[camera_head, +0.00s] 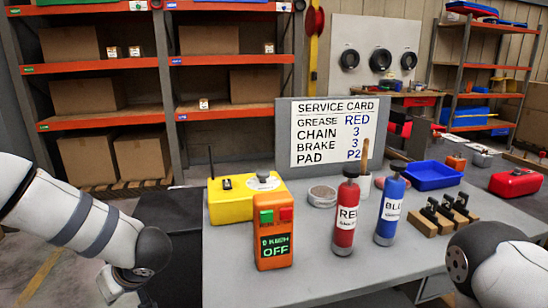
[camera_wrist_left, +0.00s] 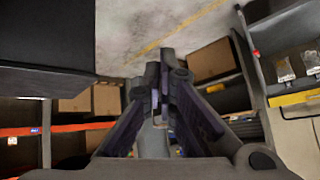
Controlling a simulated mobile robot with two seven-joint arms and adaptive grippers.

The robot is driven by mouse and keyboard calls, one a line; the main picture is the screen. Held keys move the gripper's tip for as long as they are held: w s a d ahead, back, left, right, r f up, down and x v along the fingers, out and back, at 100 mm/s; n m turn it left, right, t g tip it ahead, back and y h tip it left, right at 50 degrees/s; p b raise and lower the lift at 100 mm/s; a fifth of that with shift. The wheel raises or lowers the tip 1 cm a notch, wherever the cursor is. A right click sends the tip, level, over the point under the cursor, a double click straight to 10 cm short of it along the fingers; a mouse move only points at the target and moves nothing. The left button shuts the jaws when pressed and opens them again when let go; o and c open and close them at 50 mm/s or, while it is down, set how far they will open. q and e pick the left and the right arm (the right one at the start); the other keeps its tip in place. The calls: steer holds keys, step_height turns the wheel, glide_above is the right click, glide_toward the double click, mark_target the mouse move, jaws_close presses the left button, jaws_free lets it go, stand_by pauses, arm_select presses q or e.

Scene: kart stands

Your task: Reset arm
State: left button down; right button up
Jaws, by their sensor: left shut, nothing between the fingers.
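My left arm (camera_head: 85,220) comes in from the left in the head view and bends down at the left of the workbench; its gripper is out of that view. In the left wrist view my left gripper (camera_wrist_left: 158,72) is shut with nothing between its fingers, with grey floor beyond the tips. My right arm (camera_head: 495,262) shows at the lower right of the head view; its gripper is not in view.
The grey workbench (camera_head: 320,270) holds an orange device (camera_head: 273,232) reading OFF, a yellow box (camera_head: 232,205), a red bottle (camera_head: 346,212), a blue bottle (camera_head: 390,207), a blue tray (camera_head: 432,176) and a service card (camera_head: 333,131). Shelves (camera_head: 100,120) with cartons stand behind.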

arm_select(q)
steer(key=s+d+f+m+h, duration=0.3)
steer(key=s+d+f+m, duration=0.1)
steer(key=s+f, duration=0.5)
steer(key=s+d+f+m+h, duration=0.2)
steer(key=s+d+f+m, duration=0.15)
steer(key=s+f, duration=0.45)
steer(key=s+d+f+m+g+h, duration=0.1)
steer(key=s+g, duration=0.1)
steer(key=s, duration=0.9)
steer(key=s+d+m+g+h, duration=0.1)
steer(key=s+m+g+h, duration=0.1)
steer(key=s, duration=0.8)
steer(key=shift+s+d+f+g, duration=0.15)
steer(key=shift+s+f+g, duration=0.2)
steer(key=shift+g, duration=0.25)
